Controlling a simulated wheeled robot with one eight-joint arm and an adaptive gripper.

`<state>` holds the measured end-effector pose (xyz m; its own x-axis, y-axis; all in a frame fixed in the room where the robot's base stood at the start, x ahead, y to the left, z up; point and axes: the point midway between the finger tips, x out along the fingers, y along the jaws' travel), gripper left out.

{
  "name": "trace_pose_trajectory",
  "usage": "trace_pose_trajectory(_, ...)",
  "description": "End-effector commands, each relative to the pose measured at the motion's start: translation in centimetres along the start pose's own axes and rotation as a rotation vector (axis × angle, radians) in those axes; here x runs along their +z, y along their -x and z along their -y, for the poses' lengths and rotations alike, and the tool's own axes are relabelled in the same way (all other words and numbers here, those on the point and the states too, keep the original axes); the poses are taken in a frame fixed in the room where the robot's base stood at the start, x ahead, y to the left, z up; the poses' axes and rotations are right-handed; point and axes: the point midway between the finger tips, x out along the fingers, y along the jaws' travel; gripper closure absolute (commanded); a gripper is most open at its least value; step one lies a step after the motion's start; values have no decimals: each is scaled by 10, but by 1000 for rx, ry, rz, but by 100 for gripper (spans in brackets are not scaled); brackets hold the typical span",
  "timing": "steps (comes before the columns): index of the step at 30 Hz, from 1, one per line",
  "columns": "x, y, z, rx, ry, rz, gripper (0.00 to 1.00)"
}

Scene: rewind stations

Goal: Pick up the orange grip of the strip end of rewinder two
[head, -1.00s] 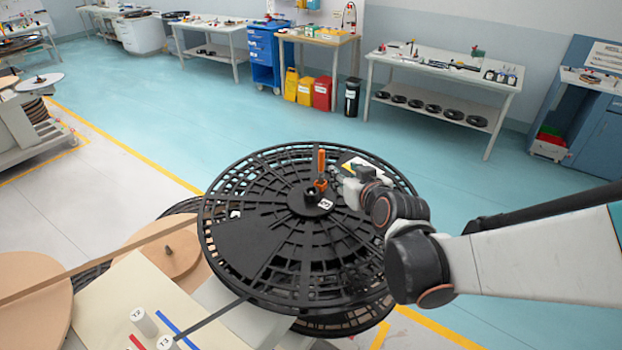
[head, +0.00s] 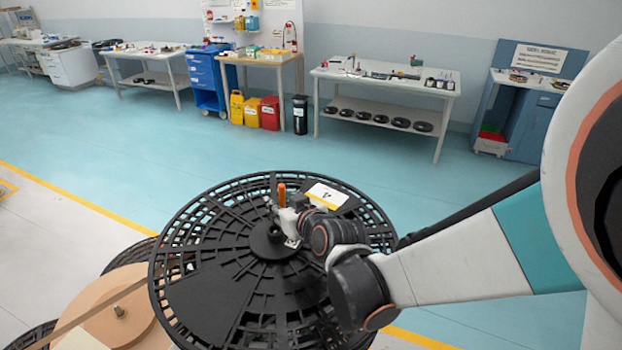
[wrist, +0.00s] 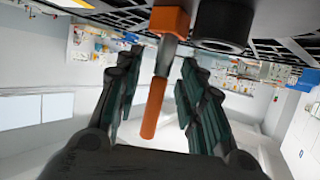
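An orange grip (head: 282,193) stands upright beside the hub of a big black spoked reel (head: 205,290). In the wrist view the orange grip (wrist: 152,108) sits on a short metal shank that joins an orange block (wrist: 170,20) by the reel. My gripper (head: 283,212) is low over the reel near the hub. In the wrist view its two dark fingers (wrist: 160,66) stand apart on either side of the grip and shank, with visible gaps. The grip's lower part is hidden by my gripper in the head view. I cannot read a rewinder number on it.
A white and yellow label (head: 327,195) lies on the reel just behind my gripper. A tan disc (head: 118,312) with a strip is at lower left. Workbenches (head: 385,75), a blue drawer cabinet (head: 207,75) and bins line the far wall. The teal floor between is clear.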

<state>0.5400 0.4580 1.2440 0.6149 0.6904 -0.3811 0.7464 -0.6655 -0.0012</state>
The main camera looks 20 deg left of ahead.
Motion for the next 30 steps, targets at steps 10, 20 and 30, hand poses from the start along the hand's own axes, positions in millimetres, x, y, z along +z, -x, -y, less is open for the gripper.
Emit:
trace_pose_trajectory(10, 0, -1, -2, 2, -1, 0, 100)
trace_pose_trajectory(20, -4, 0, -3, 3, -2, 0, 100)
trace_pose_trajectory(30, -49, 10, -6, 10, -5, 0, 100)
